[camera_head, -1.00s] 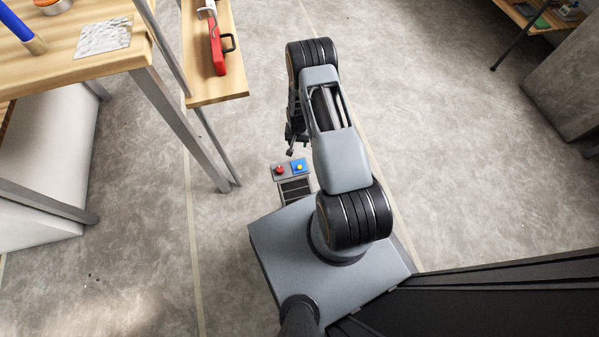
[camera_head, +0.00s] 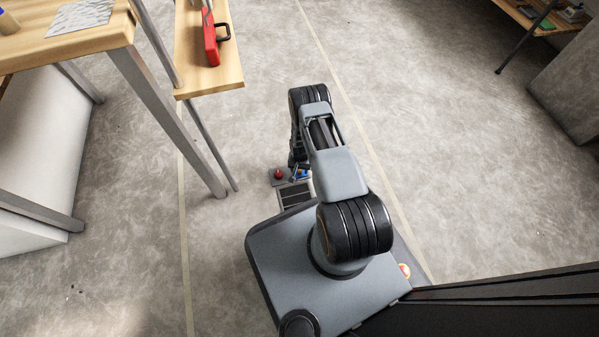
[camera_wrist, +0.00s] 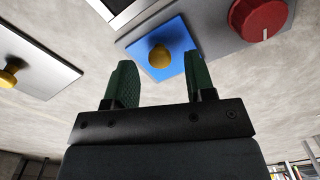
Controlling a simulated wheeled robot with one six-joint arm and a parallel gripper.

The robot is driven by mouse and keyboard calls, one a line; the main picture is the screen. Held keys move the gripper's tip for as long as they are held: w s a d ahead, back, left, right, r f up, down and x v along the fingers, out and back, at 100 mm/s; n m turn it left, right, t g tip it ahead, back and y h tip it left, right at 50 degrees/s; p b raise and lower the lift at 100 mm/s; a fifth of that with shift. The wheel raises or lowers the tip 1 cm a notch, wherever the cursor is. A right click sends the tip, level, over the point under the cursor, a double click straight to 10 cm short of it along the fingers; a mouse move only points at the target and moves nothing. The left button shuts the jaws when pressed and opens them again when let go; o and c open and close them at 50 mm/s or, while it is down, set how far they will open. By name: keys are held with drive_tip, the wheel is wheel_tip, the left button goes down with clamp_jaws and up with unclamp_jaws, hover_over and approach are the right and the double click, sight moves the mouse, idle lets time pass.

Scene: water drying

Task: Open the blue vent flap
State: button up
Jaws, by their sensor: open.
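The blue vent flap (camera_wrist: 174,42) is a small square panel with a round yellow knob (camera_wrist: 160,57) in the wrist view. It appears flat and closed in its grey panel. My gripper (camera_wrist: 158,70) is open, its two green fingers on either side of the knob in the picture; whether they touch it cannot be told. In the head view the flap (camera_head: 304,174) is partly hidden by my gripper and arm. A red knob (camera_wrist: 258,17) with a white mark sits beside the flap on the same panel; it also shows in the head view (camera_head: 278,174).
A pale plate (camera_wrist: 40,72) with another yellow knob (camera_wrist: 9,77) is at the left of the wrist view. A slatted dark grille (camera_head: 295,194) lies by the flap. A wooden table (camera_head: 95,45) and a shelf with a red case (camera_head: 211,45) stand left.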

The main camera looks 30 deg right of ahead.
drive_tip(key=shift+f, duration=0.65)
clamp_jaws()
